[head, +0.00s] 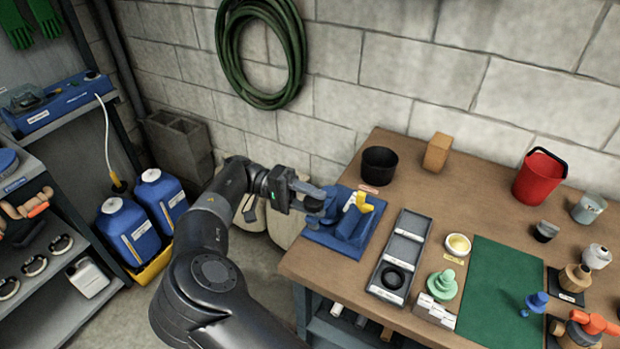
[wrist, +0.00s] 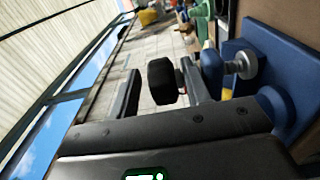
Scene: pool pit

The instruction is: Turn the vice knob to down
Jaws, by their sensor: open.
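The blue vice (head: 345,225) sits on the near left corner of the workbench, with a yellow piece (head: 364,203) on its top. In the wrist view the vice's blue body (wrist: 285,75) fills the right side, with a silver round end (wrist: 243,66) sticking out of it. A black knob (wrist: 162,80) shows between the two fingers of my gripper (wrist: 161,92). The fingers are open, with a visible gap on the knob's left side; contact on its right is unclear. In the head view my gripper (head: 312,200) is at the vice's left side, partly hiding the knob.
The wooden workbench (head: 400,160) holds a black cup (head: 379,166) behind the vice and a grey tray (head: 402,255) to its right. A green mat (head: 500,290) lies farther right. A concrete wall is behind.

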